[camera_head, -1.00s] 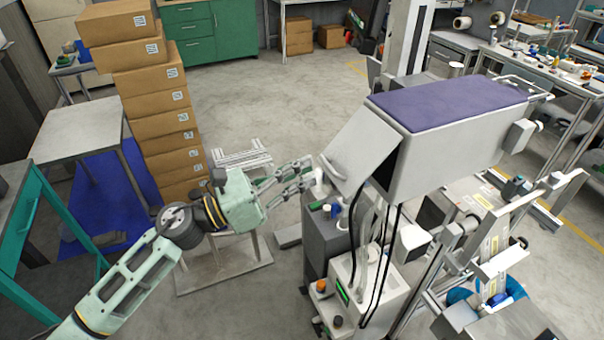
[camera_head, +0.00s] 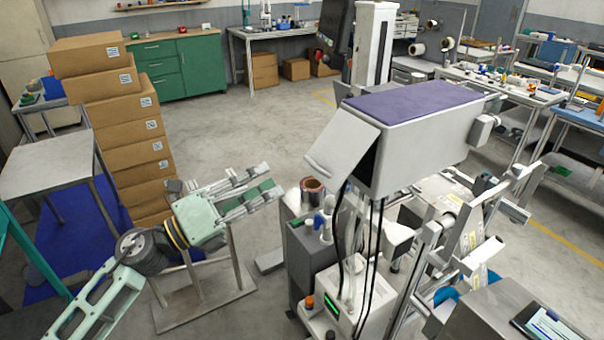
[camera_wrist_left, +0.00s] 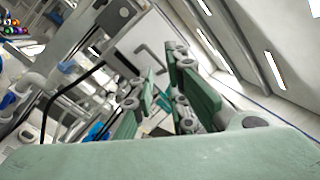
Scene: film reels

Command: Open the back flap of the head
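The head (camera_head: 425,150) is a large pale grey box with a purple top, on a machine right of centre in the head view. Its back flap (camera_head: 342,145) is at the left end and slants outward, down and to the left. A dark gap shows between the flap and the box. My left gripper (camera_head: 271,182) is left of the flap and slightly below its lower edge, apart from it. Its fingers are spread, with nothing seen between them. The fingers also show apart in the left wrist view (camera_wrist_left: 165,85). My right gripper is not in view.
A grey cabinet with a reel and bottles (camera_head: 311,225) stands under the flap. A tall stack of cardboard boxes (camera_head: 135,130) rises behind my left arm. Dark cables (camera_head: 373,250) hang below the head. Open floor (camera_head: 240,130) lies behind the gripper.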

